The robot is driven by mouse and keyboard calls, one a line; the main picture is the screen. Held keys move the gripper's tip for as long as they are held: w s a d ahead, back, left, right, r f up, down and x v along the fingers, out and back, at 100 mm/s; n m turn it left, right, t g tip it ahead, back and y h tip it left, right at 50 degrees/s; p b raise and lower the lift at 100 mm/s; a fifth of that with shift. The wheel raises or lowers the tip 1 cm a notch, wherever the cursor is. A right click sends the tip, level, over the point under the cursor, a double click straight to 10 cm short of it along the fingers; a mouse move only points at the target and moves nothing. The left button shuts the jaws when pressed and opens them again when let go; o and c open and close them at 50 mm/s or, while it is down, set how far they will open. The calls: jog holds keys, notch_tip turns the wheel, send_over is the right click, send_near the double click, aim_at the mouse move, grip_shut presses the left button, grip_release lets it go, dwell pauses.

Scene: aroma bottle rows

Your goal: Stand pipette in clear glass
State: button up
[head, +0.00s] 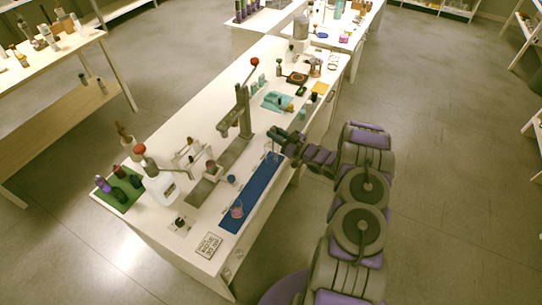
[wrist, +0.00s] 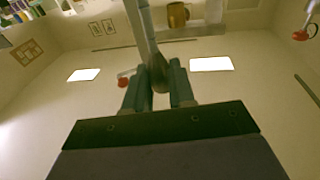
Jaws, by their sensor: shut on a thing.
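My gripper (head: 274,135) reaches in from the right over the bench, above the far end of the blue mat (head: 262,178). In the wrist view my gripper (wrist: 158,68) is shut on a slim grey thing, which I take to be the pipette (wrist: 144,28). Its thicker part sits between the teal fingers and its shaft runs upward in the picture. In the head view the pipette is too small to tell clearly.
A small blue cup (head: 231,180) stands by the mat's left edge. A grey press stand (head: 242,108) rises left of my gripper. A sign card (head: 209,245) lies near the front edge.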

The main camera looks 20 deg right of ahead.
jog(key=d+f, duration=0.2)
jog(key=shift+f, duration=0.35)
jog(key=shift+o, duration=1.4)
jog(key=shift+a, duration=0.15)
jog(key=o, duration=0.4)
jog(key=shift+a+r, duration=0.15)
jog(key=shift+a, duration=0.7)
jog(key=p+v, duration=0.2)
jog(key=v, duration=1.5)
jog(key=shift+s+d, duration=0.1)
jog(key=shift+s, duration=0.1)
